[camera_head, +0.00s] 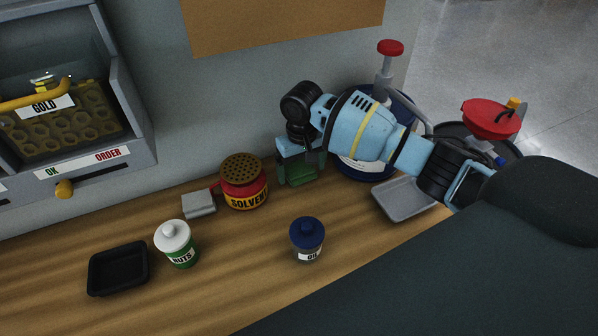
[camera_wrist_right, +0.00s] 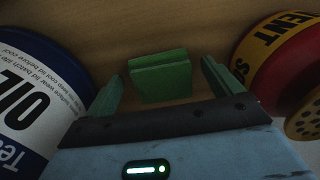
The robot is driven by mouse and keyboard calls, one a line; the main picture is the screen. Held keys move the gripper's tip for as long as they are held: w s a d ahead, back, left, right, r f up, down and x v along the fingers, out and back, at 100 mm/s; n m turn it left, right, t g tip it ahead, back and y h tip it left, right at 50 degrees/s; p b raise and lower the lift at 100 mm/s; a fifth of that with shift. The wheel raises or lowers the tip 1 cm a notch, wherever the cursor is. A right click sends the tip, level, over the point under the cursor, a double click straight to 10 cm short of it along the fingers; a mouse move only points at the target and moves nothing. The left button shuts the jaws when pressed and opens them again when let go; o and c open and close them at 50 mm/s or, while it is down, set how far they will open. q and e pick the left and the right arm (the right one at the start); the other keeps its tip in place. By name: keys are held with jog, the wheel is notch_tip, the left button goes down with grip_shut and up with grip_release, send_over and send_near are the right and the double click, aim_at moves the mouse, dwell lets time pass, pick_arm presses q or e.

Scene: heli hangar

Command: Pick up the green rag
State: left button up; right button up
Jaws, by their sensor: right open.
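The green rag (camera_head: 298,176) stands as a small folded block on the wooden bench, partly hidden under my right gripper (camera_head: 301,160). In the right wrist view the rag (camera_wrist_right: 160,78) lies between the two green fingers of my right gripper (camera_wrist_right: 162,72). A gap shows on each side of it, so the fingers are open and apart from it. How far down the fingers reach around the rag is hard to tell. My left gripper is not in view.
A red solvent can (camera_head: 243,182) stands close left of the rag. A blue oil drum (camera_head: 352,170) is close on the right, behind my arm.

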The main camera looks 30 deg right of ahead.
aim_at(301, 172)
jog(key=shift+f, duration=0.15)
jog(key=c, duration=1.1)
notch_tip(301, 172, up, 10)
jog(key=shift+r+p, duration=0.1)
jog(key=shift+p, duration=0.4)
jog(key=o, duration=0.5)
jog(key=shift+a, duration=0.1)
jog(key=c, duration=0.4)
